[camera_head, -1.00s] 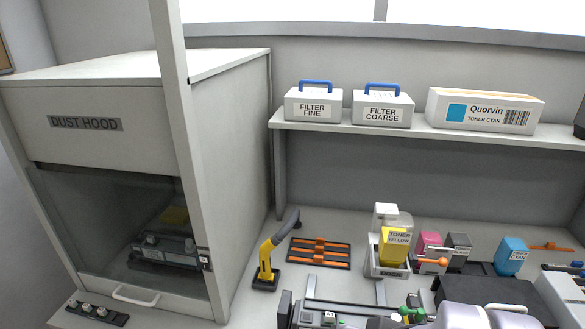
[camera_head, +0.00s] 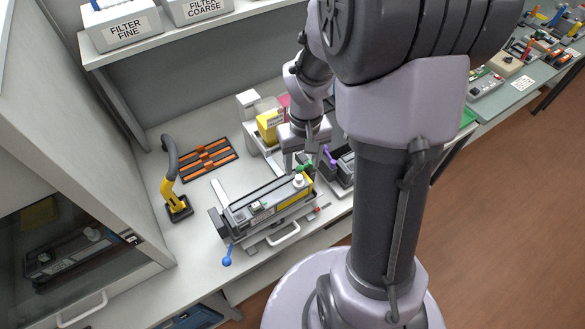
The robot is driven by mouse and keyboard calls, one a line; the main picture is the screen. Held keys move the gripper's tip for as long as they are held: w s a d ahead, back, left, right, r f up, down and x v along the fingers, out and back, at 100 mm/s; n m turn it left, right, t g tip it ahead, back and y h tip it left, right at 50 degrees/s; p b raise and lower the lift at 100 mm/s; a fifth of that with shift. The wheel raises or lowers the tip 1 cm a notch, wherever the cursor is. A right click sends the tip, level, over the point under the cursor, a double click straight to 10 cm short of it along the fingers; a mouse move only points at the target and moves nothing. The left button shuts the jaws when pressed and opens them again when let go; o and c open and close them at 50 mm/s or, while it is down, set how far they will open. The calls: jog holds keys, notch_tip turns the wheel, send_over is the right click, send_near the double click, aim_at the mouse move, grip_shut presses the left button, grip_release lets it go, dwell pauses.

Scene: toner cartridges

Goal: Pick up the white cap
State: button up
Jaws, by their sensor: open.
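A small white cap (camera_head: 298,181) sits on the right end of a grey and black cartridge (camera_head: 262,205) with a yellow side panel. The cartridge lies in a metal cradle on the bench. My gripper (camera_head: 301,164) points down just behind and above the cap, close to a green part (camera_head: 305,170) there. Its fingers are apart with nothing seen between them. The exact gap between the fingertips and the cap cannot be told. My arm hides part of the bench behind and to the right.
A yellow toner bottle (camera_head: 268,125) stands behind the cradle. A purple-handled black unit (camera_head: 345,165) is close on the right. A blue-knobbed lever (camera_head: 227,261) sticks out in front.

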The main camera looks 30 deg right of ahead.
aim_at(299, 177)
jog(key=f, duration=0.2)
jog(key=f+b, duration=0.1)
jog(key=f, duration=0.1)
jog(key=f+b, duration=0.1)
jog(key=f, duration=0.2)
jog(key=shift+w+a, duration=0.1)
jog(key=shift+a, duration=0.15)
grip_shut()
jog(key=shift+r, duration=0.15)
